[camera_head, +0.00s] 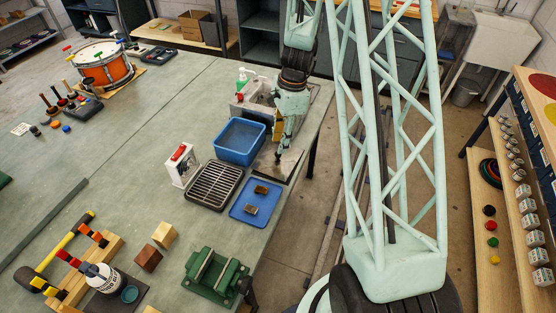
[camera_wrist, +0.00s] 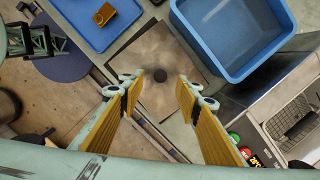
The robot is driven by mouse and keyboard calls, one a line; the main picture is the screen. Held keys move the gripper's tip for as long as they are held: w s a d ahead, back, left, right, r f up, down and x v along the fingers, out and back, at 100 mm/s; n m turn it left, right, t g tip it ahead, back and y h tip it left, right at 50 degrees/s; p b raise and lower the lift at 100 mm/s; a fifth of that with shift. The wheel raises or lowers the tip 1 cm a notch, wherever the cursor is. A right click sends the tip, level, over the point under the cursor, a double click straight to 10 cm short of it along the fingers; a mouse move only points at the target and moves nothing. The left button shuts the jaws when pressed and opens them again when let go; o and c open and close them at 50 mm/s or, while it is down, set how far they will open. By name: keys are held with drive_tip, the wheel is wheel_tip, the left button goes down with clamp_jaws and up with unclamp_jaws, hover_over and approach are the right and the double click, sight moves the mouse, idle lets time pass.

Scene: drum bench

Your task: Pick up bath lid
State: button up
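The bath lid (camera_wrist: 140,48) appears to be the flat square metal plate with a small dark round knob at its centre. It lies on the bench near the edge. In the head view, part of the plate (camera_head: 289,166) shows beneath my gripper (camera_head: 279,153), which points down over it. In the wrist view, my gripper (camera_wrist: 160,83) is open, with its two yellow-padded fingers apart and nothing between them. The knob appears in the gap between the fingertips, near their line. I cannot tell how far above the knob they are.
A blue tub (camera_head: 240,141) stands close left of the plate. A blue tray (camera_head: 251,215) with small metal blocks lies nearer, beside a black rack (camera_head: 214,186). The bench edge is close by.

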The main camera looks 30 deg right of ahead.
drive_tip(key=shift+a+f, duration=0.1)
drive_tip(key=shift+f, duration=0.25)
drive_tip(key=shift+w+a+f+b, duration=0.15)
drive_tip(key=shift+f+b, duration=0.25)
drive_tip(key=shift+f, duration=2.05)
drive_tip(key=c, duration=1)
drive_tip(key=shift+r, duration=0.2)
drive_tip(key=shift+r+p, duration=0.35)
drive_tip(key=shift+r, duration=1.3)
drive_tip(key=s+b, duration=0.1)
drive_tip(key=s, duration=0.4)
drive_tip(key=s+d+r+b, duration=0.1)
drive_tip(key=s, duration=0.4)
drive_tip(key=s+d, duration=0.1)
drive_tip(key=s, duration=0.5)
drive_tip(key=shift+r+b, duration=0.15)
drive_tip(key=shift+b, duration=0.25)
